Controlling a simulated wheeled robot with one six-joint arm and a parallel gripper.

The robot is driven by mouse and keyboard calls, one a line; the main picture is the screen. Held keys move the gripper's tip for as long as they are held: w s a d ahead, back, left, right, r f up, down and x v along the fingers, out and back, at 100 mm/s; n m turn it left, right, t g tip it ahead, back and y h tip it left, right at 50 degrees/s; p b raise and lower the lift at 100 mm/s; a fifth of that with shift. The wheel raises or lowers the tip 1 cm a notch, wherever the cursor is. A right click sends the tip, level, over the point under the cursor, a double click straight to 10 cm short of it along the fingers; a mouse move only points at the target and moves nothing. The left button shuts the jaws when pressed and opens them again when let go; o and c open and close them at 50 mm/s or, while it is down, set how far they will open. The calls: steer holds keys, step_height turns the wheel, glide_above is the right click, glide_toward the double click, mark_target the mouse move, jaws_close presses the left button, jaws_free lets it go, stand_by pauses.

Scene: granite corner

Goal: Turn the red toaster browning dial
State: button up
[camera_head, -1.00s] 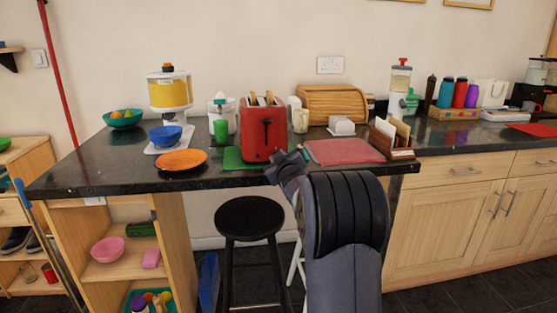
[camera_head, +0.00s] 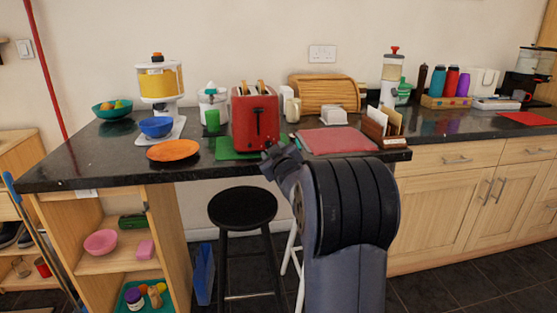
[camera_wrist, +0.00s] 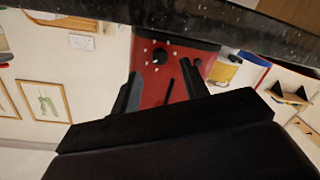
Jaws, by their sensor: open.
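The red toaster (camera_head: 243,117) stands on the dark counter with toast slices showing at its top. Its red front (camera_wrist: 150,88) fills the middle of the wrist view, which looks upside down. The browning dial (camera_wrist: 160,56) is a small black knob with white marks around it, near the dark counter edge in that view. A dark lever slot (camera_wrist: 169,91) lies close by. My gripper (camera_wrist: 158,88) is open, its two dark fingers spread before the toaster front and nothing between them. In the head view my gripper (camera_head: 274,157) is just before the toaster's lower right; I cannot make out the dial there.
A green mat (camera_head: 225,149) lies by the toaster, with an orange plate (camera_head: 173,150) to the left and a red board (camera_head: 338,141) to the right. A napkin holder (camera_head: 395,141) stands farther right. A black stool (camera_head: 243,207) stands below the counter edge.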

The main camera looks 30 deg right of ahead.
mark_target(269, 145)
steer(key=v, duration=0.6)
steer(key=shift+s, duration=0.4)
steer(key=shift+w+a, duration=0.1)
steer(key=x, duration=1)
steer(key=shift+w, duration=0.35)
steer(key=shift+s, duration=0.15)
